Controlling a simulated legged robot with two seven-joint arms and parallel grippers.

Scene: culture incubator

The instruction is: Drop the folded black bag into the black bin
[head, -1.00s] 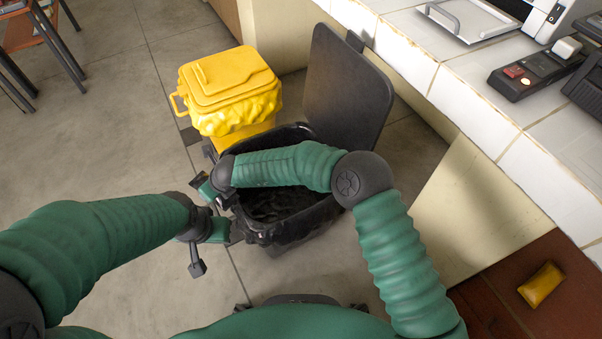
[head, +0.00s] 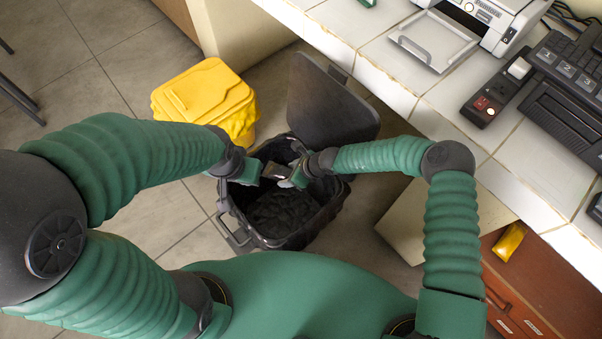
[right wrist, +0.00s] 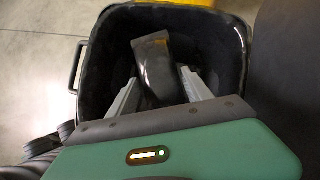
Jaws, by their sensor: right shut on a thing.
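The black bin (head: 262,236) stands open on the floor, its lid (head: 333,100) raised behind it. My right gripper (head: 290,176) is over the bin opening. The right wrist view shows its two pale fingers (right wrist: 160,78) shut on the folded black bag (right wrist: 153,55), a dark glossy strip sticking out past the fingertips above the bin's inside. In the head view the bag (head: 274,170) is a small dark piece between the two grippers. My left gripper (head: 257,172) is at the bin's left rim, close to the bag; its fingers are too small to read.
A yellow bin (head: 205,98) stands just behind and left of the black bin. A white tiled counter (head: 385,85) with devices runs along the right. A yellow packet (head: 510,242) lies on the reddish-brown surface at lower right.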

